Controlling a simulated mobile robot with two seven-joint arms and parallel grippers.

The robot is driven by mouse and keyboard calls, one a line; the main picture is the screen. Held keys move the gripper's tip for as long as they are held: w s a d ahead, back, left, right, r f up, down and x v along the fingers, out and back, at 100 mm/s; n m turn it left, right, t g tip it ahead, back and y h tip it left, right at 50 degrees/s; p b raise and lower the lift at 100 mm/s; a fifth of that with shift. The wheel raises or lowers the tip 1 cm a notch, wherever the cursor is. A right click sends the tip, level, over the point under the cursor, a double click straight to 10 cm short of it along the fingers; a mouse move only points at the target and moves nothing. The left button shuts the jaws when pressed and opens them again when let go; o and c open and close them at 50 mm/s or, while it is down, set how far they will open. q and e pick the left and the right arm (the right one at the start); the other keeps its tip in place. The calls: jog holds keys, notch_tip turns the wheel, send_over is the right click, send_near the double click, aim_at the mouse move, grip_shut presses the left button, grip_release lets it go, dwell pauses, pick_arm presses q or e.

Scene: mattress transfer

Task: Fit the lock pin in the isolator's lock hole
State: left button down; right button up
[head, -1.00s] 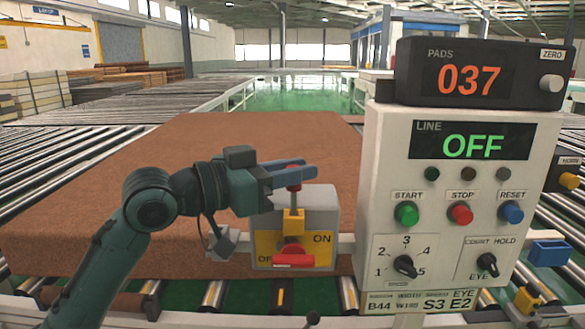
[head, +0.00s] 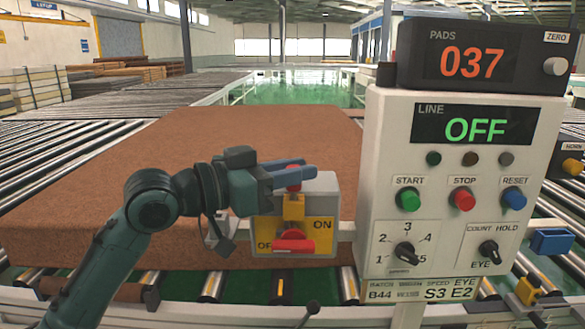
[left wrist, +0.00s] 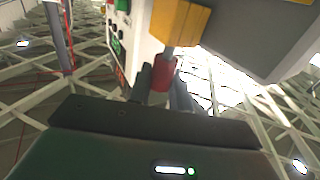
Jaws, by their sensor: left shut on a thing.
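The isolator is a grey box (head: 327,187) with a yellow ON/OFF face and a red handle (head: 293,246) lying level near OFF. A yellow lock block (head: 293,207) stands at its top front; it also shows in the left wrist view (left wrist: 180,22). My left gripper (head: 300,175) is shut on the lock pin's red head (head: 293,188), right above the block. In the left wrist view, the red head (left wrist: 166,73) sits between the fingers and a short grey shank runs to the yellow block. The lock hole is hidden, so the shank's depth cannot be told. My right gripper is out of view.
A control panel (head: 383,180) with an OFF display, buttons and knobs stands close to the right of the isolator. A large brown pad (head: 180,160) lies on the rollers behind. A rail (head: 346,230) runs beside the isolator.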

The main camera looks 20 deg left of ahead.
pick_arm(q)
jog(key=shift+f+b, duration=0.45)
jog(key=shift+f, duration=0.35)
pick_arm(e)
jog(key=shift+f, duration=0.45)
pick_arm(q)
jog(key=c, duration=1.2)
grip_release()
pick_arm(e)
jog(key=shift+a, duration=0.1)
pick_arm(q)
jog(key=shift+s+a+f, duration=0.1)
jog(key=shift+a, duration=0.05)
jog(key=shift+b+v, duration=2.45)
jog(key=shift+v, duration=3.95)
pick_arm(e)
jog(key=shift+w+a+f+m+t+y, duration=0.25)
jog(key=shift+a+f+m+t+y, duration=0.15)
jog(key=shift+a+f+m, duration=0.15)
pick_arm(q)
jog(key=shift+r, duration=0.2)
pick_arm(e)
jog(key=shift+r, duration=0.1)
